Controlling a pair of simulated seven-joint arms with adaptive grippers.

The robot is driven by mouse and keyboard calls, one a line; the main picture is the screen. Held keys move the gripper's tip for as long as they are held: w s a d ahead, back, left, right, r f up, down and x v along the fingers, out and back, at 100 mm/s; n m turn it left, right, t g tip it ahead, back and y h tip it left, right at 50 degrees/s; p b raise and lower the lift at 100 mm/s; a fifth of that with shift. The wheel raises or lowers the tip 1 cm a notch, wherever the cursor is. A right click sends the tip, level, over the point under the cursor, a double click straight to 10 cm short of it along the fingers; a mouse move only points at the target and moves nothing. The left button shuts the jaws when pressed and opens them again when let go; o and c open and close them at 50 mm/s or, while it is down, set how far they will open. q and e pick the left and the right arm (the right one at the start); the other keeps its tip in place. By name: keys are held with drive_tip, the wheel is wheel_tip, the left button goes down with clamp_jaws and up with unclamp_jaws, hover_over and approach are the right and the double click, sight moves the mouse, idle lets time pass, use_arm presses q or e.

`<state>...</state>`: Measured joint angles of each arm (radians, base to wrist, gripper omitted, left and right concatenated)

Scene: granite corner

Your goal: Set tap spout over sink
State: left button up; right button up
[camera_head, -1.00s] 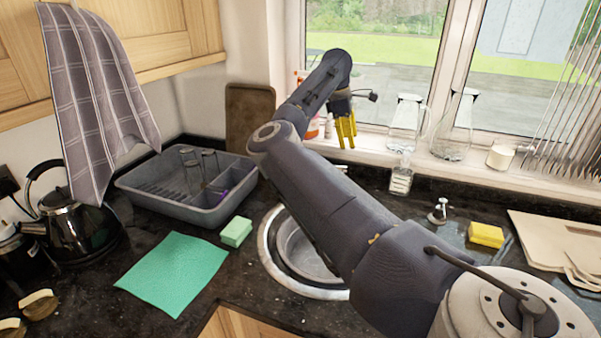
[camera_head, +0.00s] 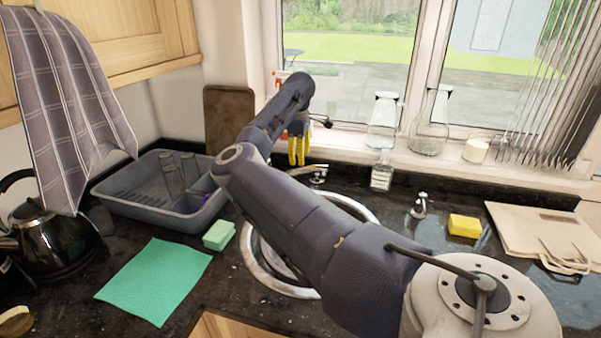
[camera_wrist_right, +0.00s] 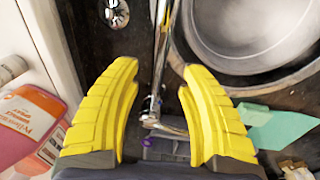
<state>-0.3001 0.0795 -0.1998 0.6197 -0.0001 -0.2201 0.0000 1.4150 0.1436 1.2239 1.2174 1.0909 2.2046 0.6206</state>
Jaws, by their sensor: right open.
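The chrome tap spout (camera_head: 304,168) lies behind the round steel sink (camera_head: 368,212) and points left, along the back of the counter. In the right wrist view the spout (camera_wrist_right: 161,50) runs beside the sink rim (camera_wrist_right: 262,84), not across the bowl. My right gripper (camera_head: 299,152) is at the spout, its yellow fingers pointing down. In the right wrist view my right gripper (camera_wrist_right: 160,78) is open, with the spout running between its fingers; I cannot tell whether they touch it. My right arm hides much of the sink. My left gripper is not in view.
A grey dish rack (camera_head: 140,200) stands left of the sink, with a green sponge (camera_head: 218,236) and green cloth (camera_head: 155,280) in front. A glass bottle (camera_head: 381,172) stands behind the sink. An orange-labelled bottle (camera_wrist_right: 30,115) is close beside the gripper. A yellow sponge (camera_head: 465,226) lies right.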

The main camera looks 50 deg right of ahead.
sight(300, 169)
drive_tip(key=shift+w+d+f, duration=0.1)
drive_tip(key=shift+d+f, duration=0.05)
drive_tip(key=shift+f, duration=1.65)
drive_tip(key=shift+d+f, duration=0.15)
drive_tip(key=shift+f, duration=1.6)
clamp_jaws()
